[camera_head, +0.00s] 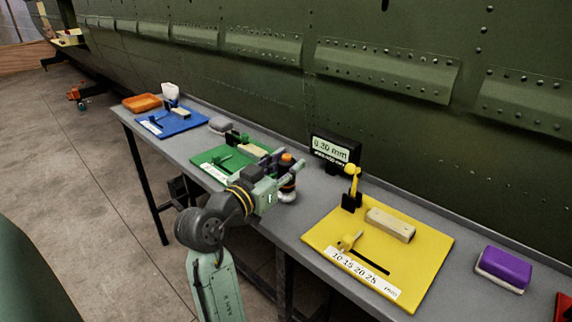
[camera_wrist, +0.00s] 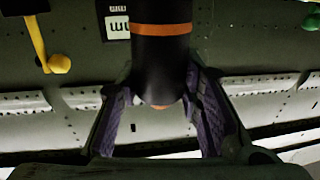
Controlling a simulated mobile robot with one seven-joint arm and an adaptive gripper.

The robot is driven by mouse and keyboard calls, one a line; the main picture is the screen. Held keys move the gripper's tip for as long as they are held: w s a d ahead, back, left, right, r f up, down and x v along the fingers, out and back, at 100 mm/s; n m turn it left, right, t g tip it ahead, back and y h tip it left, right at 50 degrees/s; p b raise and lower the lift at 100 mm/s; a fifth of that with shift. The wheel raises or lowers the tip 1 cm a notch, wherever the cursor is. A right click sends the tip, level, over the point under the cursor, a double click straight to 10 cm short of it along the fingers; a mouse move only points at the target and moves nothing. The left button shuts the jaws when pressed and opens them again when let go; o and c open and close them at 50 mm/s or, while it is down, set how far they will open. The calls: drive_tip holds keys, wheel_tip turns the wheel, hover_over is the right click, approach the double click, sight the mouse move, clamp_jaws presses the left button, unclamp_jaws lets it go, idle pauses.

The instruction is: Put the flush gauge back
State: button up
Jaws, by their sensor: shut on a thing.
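The flush gauge (camera_head: 287,188) appears as a dark cylinder with an orange cap, upright at the front edge of the bench between the green and yellow boards. In the wrist view it is a black cylinder (camera_wrist: 160,60) with an orange band, between the purple finger pads. My gripper (camera_head: 285,172) is shut on it. I cannot tell whether its lower end touches the bench. A black display (camera_head: 335,150) reading 0.30 mm stands behind, at the back of the bench; part of it shows in the wrist view (camera_wrist: 117,28).
The green board (camera_head: 208,160) and blue board (camera_head: 190,123) lie left. A purple-topped block (camera_head: 504,268) lies right. The green fuselage wall (camera_head: 400,40) rises behind.

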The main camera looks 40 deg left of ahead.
drive_tip(key=shift+f, duration=0.4)
drive_tip(key=shift+f, duration=0.1)
drive_tip(key=shift+f+b, duration=0.15)
drive_tip(key=shift+b, duration=0.15)
drive_tip(key=o, duration=1.2)
drive_tip(key=shift+c, duration=0.2)
